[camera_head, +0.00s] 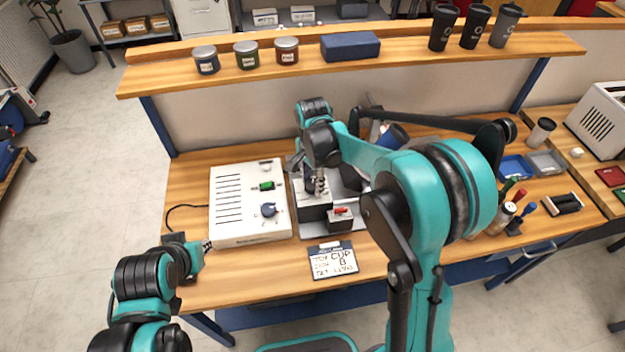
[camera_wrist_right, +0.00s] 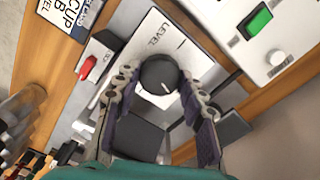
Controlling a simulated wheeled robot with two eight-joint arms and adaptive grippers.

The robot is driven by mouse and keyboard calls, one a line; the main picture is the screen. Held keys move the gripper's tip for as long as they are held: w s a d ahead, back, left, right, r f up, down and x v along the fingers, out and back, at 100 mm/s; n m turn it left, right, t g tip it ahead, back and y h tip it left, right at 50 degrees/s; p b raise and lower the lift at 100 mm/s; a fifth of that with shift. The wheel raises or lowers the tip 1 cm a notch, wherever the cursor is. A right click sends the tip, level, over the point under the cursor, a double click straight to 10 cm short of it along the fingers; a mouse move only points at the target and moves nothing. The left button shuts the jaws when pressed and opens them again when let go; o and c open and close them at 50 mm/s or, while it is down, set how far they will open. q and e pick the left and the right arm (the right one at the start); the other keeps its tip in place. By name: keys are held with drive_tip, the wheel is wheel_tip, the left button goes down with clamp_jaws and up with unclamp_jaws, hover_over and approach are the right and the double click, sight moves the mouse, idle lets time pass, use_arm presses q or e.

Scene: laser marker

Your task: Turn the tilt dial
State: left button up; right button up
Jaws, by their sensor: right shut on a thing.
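The tilt dial (camera_wrist_right: 158,73) is a round black knob with a white pointer line, on a light panel marked LEVEL in the right wrist view. The two fingers of my right gripper (camera_wrist_right: 160,82) close on it from both sides. In the head view my right gripper (camera_head: 318,182) reaches down onto the fixture (camera_head: 314,212) in the middle of the bench, and the dial is hidden there. My left gripper (camera_head: 205,246) is near the bench's front left edge, away from the fixture, too small to read its fingers.
A red switch (camera_head: 341,211) sits on the fixture's front. A CUP B card (camera_head: 333,262) lies in front. Tools and trays (camera_head: 514,167) are at right.

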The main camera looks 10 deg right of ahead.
drive_tip(key=n, duration=0.5)
drive_tip(key=shift+n+p, duration=0.3)
drive_tip(key=n, duration=1)
drive_tip(key=shift+n+p, duration=0.35)
drive_tip(key=shift+n, duration=0.05)
drive_tip(key=n, duration=0.4)
drive_tip(key=shift+n, duration=0.7)
drive_tip(key=o, duration=1.2)
drive_tip(key=shift+c, duration=0.2)
